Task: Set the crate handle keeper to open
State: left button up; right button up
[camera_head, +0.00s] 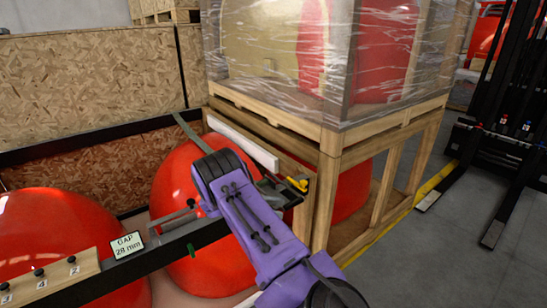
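A small yellow handle-like part (297,184) shows at the front corner of the wooden crate (330,150); I cannot tell for sure whether it is the handle keeper, or its setting. My purple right arm reaches in from the bottom and covers much of the area in front of the crate. My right gripper (277,191) is dark and partly hidden behind the arm, right beside the yellow part. I cannot tell whether it touches it, or whether its fingers are open or shut. My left gripper is not in view.
Chipboard panels (90,85) stand at left. A black forklift (495,110) stands right; grey floor there is clear.

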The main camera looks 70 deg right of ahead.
jog(key=shift+a, duration=0.1)
jog(key=s+a+r+b, duration=0.1)
jog(key=s+a+r, duration=0.2)
jog(key=a+r, duration=0.3)
jog(key=s+a+r+b, duration=0.2)
jog(key=a+r, duration=0.4)
jog(key=r, duration=0.1)
jog(key=shift+s+a, duration=0.4)
